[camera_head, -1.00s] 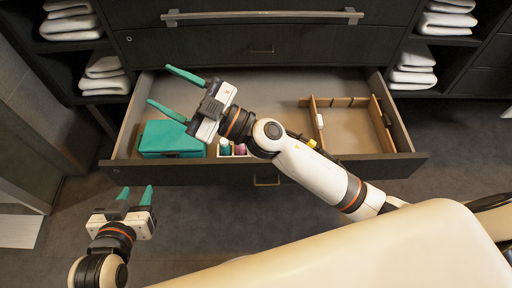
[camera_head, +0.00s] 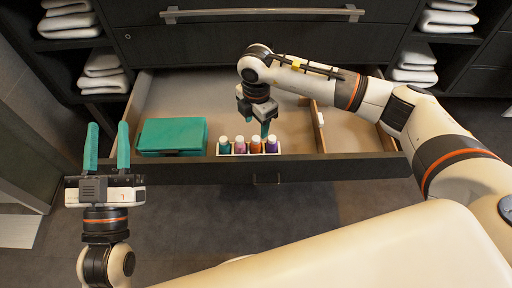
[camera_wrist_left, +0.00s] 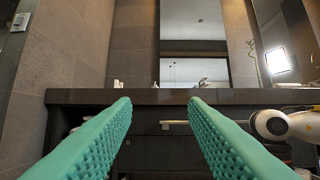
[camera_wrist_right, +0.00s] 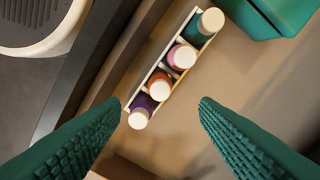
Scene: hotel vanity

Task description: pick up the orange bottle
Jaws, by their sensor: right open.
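The orange bottle (camera_head: 255,146) stands upright with a white cap in a small white rack (camera_head: 278,153) at the drawer's front. It is between the pink bottle (camera_head: 240,147) and the purple bottle (camera_head: 271,146); a teal bottle (camera_head: 224,147) is at the rack's left end. In the right wrist view the orange bottle (camera_wrist_right: 158,88) shows beyond the fingertips. My right gripper (camera_head: 258,132) points down over the rack, open and empty. In the right wrist view, the purple bottle (camera_wrist_right: 141,112) is closest to its left finger. My left gripper (camera_head: 109,150) is open and empty left of the drawer.
A teal box (camera_head: 172,136) lies in the drawer left of the rack. Wooden dividers (camera_head: 318,125) stand on the drawer's right side, with a small white item (camera_head: 320,118) there. The drawer front (camera_head: 330,168) rises close to the rack. Folded towels (camera_head: 104,72) sit on side shelves.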

